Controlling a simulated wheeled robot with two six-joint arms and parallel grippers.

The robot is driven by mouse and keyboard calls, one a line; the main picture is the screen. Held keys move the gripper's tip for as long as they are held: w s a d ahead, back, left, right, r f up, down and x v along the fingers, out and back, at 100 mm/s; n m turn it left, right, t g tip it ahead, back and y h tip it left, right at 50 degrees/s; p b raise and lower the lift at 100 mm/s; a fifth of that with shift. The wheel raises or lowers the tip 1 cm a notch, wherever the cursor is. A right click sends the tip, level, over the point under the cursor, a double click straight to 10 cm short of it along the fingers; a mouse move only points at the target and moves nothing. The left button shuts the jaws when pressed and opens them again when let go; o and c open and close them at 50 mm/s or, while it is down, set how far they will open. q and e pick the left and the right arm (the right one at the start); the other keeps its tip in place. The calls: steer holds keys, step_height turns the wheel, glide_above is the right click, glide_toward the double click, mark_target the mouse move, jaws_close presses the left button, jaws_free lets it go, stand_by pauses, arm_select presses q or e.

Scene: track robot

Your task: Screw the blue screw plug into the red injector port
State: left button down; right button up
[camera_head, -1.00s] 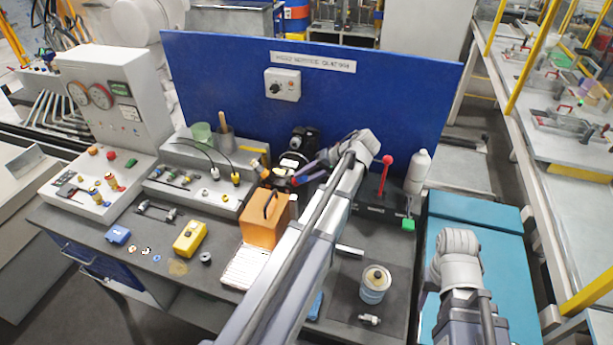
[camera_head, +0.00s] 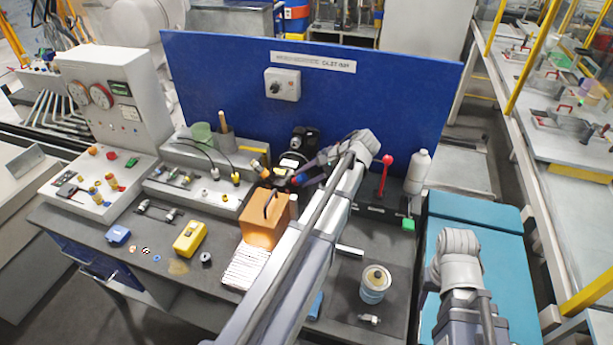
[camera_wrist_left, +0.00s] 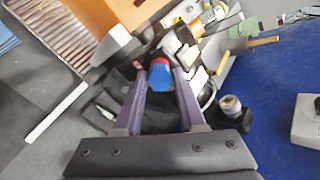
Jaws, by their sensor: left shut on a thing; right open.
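My left gripper (camera_head: 301,179) reaches in at the back of the bench, just behind the orange block. It is shut on the blue screw plug (camera_wrist_left: 160,77), which shows between its two purple fingers in the left wrist view. A bit of red, the injector port (camera_wrist_left: 159,61), shows right at the plug's far end. The two look in line and seem to touch, but I cannot tell how deep the plug sits. In the head view the port is too small and covered to make out. My right gripper is out of view; only part of that arm shows at the lower right.
The orange block (camera_head: 262,228) stands close to the left gripper. A blue back panel (camera_head: 225,95) rises behind it. A red-knobbed lever (camera_head: 386,170), a white bottle (camera_head: 417,172) and a can (camera_head: 375,284) stand to the right. A yellow box (camera_head: 189,238) lies left.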

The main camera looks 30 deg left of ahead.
arm_select(q)
steer(key=m, duration=0.3)
steer(key=shift+c, duration=2.2)
jaws_free()
steer(key=p+v, duration=0.5)
steer(key=v, duration=0.2)
steer(key=shift+d+r, duration=0.3)
